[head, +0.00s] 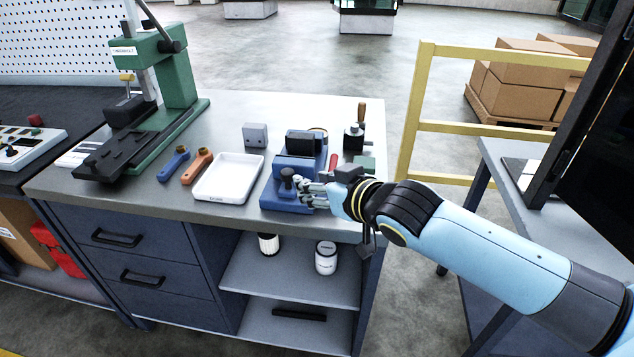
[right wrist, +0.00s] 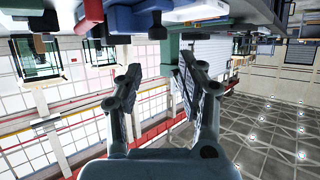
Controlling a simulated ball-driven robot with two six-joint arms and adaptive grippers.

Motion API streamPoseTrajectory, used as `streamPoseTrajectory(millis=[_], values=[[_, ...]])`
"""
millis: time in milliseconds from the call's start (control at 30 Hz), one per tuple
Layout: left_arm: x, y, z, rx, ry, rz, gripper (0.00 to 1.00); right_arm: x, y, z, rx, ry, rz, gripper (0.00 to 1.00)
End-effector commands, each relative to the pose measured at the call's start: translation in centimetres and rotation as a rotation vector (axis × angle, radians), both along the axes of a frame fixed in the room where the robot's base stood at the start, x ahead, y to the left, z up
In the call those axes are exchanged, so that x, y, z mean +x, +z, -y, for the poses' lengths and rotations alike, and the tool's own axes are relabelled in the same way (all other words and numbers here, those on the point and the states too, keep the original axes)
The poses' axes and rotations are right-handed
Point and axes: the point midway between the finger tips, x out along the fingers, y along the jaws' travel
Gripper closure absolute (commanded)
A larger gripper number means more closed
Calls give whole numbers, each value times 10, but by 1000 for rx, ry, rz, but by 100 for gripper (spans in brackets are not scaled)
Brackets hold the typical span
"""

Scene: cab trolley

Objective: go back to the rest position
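My right arm comes in from the right in the head view. Its gripper (head: 308,190) is at the front right of the grey workbench top (head: 232,118), by the front of a blue vise-like fixture (head: 304,156) that it partly overlaps. In the right wrist view the two fingers of this gripper (right wrist: 158,78) are spread apart, with nothing between them. Whether the fingers touch the fixture cannot be told. My left gripper is in neither view.
A white tray (head: 229,178), blue and orange tools (head: 197,165), a grey block (head: 255,135) and a green press (head: 165,85) stand on the bench. A yellow railing (head: 470,127) is behind my arm. A second table (head: 520,165) and a dark upright panel (head: 585,110) are at the right.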

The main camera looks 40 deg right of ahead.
Motion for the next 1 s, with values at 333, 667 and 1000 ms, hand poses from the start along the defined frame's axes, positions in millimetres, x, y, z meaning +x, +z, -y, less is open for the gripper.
streamPoseTrajectory(millis=[333, 667, 1000], values=[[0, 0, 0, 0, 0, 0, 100, -1, 1, 0, -1, 0, 0, 61], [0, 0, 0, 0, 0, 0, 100, -10, -1, -3, -7, -10, -43, 61], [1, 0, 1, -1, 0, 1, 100, -109, 0, -30, -64, -18, -477, 61]])
